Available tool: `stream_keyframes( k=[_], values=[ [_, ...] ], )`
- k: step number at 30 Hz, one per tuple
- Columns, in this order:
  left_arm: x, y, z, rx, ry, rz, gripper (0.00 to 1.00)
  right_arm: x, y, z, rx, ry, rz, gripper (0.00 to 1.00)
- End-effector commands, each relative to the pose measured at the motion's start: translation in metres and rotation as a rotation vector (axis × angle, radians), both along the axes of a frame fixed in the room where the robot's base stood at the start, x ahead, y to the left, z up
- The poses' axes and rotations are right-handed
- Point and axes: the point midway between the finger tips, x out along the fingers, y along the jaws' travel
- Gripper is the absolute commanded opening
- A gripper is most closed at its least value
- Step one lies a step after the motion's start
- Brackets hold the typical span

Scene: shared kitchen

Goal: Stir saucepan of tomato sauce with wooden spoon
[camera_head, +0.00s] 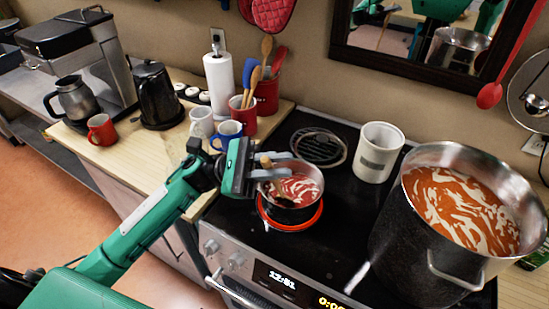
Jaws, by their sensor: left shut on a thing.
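The saucepan (291,212) stands on a glowing red burner (306,224) at the stove's front left. It holds tomato sauce (300,189) with pale swirls. My left gripper (271,167) is at the pan's upper left edge, shut on the wooden spoon (265,161). The spoon's handle end shows between the fingers, and its lower part goes down into the sauce at the pan's left side, partly hidden. My right gripper is not in view.
A large pot (408,232) of orange-and-white liquid stands at the stove's right. A white canister (377,153) stands behind. Mugs, including a blue-and-white one (228,134), and a red utensil holder (243,118) stand on the left counter near my arm.

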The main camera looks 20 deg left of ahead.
Motion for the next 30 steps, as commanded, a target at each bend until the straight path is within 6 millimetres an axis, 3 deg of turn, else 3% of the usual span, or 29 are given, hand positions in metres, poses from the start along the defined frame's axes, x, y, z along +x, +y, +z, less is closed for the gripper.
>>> stream_keyframes(
  k=[4, 18, 30],
  values=[
    [-0.012, -0.008, -0.001, -0.001, -0.003, -0.001, 0.0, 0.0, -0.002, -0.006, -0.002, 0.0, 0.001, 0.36],
    [0.011, -0.039, 0.0, -0.002, -0.003, 0.0, 0.0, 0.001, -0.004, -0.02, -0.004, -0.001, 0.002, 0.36],
    [0.015, -0.045, 0.0, 0.0, -0.001, 0.0, 0.0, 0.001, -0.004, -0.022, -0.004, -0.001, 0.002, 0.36]
  ],
)
